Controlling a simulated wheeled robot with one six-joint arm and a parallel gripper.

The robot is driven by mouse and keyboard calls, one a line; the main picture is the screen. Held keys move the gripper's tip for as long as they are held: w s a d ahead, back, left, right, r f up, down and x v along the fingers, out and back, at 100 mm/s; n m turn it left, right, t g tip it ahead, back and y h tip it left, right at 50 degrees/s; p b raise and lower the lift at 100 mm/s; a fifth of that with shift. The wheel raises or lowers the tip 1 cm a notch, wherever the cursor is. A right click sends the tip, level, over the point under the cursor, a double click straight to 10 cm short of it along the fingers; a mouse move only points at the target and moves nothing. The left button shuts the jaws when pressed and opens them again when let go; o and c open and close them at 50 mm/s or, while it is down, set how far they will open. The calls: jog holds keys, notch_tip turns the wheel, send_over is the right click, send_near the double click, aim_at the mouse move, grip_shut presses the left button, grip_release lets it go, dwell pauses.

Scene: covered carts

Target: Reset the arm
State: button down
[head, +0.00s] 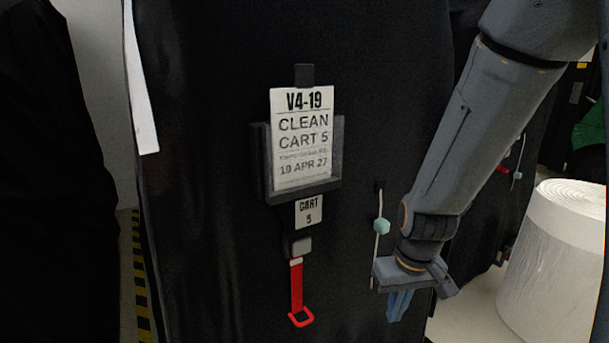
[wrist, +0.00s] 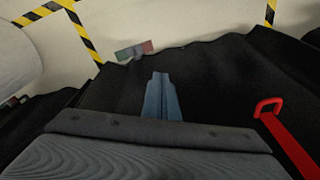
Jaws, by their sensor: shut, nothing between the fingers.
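My gripper (head: 399,305) hangs at the end of my arm at the right of the head view, pointing down in front of the black cart cover (head: 215,150). Its blue fingers are together and empty; they also show closed in the wrist view (wrist: 161,98). The cover carries a holder (head: 337,160) with a white card (head: 302,135) reading "V4-19 CLEAN CART 5". Below it are a "CART 5" label (head: 308,211) and a red pull strap (head: 296,285). The strap's red loop shows right of my fingers in the wrist view (wrist: 268,106), apart from them.
A pale cord with a teal bead (head: 381,226) hangs on the cover just left of my gripper. A large white plastic-wrapped roll (head: 555,265) stands on the floor at the right. Yellow-black floor tape (wrist: 80,30) runs beyond the cover.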

jog(key=s+r+m, duration=0.2)
jog(key=s+r, duration=0.3)
jog(key=s+a+r+n+g, duration=0.1)
jog(key=s+a+n, duration=0.2)
jog(key=s+a, duration=0.45)
jog(key=s+a+r+n+g, duration=0.1)
jog(key=s+a+n, duration=0.3)
jog(key=a, duration=0.7)
jog(key=d+r+m+p, duration=0.3)
jog(key=d+r+p, duration=0.6)
jog(key=r+p, duration=0.3)
jog(key=s+d+r+m+p, duration=0.1)
jog(key=d+r+m+p, duration=0.2)
jog(key=d+r+p, duration=0.6)
jog(key=shift+d+r+m+p, duration=0.3)
jog(key=shift+r+p, duration=1.05)
jog(key=shift+p, duration=1.4)
